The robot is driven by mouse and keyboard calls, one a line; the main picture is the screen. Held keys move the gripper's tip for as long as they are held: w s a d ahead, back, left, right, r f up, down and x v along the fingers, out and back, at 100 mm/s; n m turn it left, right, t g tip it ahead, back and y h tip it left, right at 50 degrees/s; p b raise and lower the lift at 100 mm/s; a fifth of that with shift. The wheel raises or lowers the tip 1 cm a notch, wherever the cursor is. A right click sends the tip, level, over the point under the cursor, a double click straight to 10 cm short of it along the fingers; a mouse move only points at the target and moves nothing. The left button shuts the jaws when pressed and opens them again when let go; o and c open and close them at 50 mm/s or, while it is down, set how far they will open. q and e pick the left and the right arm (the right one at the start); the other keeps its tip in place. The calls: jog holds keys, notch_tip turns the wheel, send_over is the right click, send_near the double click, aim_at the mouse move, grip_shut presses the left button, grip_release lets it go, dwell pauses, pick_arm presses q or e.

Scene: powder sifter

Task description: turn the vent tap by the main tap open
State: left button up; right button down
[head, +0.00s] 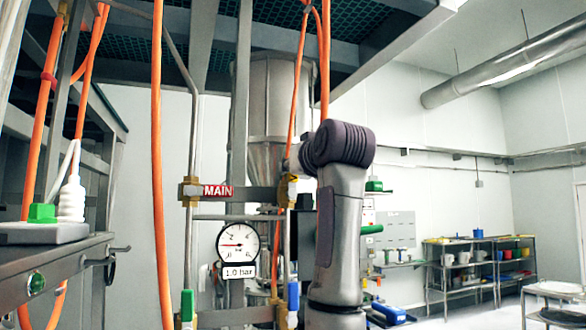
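A brass fitting (190,191) is at the sign's left end. Below, a green tap handle (187,305) stands upright on the left pipe. A blue tap handle (293,296) stands upright to the right, near the bottom edge. No vent sign is readable, so I cannot tell which handle is the vent tap. My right arm stands just right of the blue handle. Dark parts behind its wrist may be its gripper; its fingers cannot be made out. My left gripper is not in view.
A round gauge (238,242) with a 1.0 bar plate hangs between the pipes. Orange hoses (157,150) run down near them. A steel hopper (277,100) is behind. A metal bench (50,260) is at left; shelves (475,270) stand far right, with open floor before them.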

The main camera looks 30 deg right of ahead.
jog(key=c, duration=1)
grip_release()
jog(key=shift+f, duration=0.1)
jog(key=v, duration=1.2)
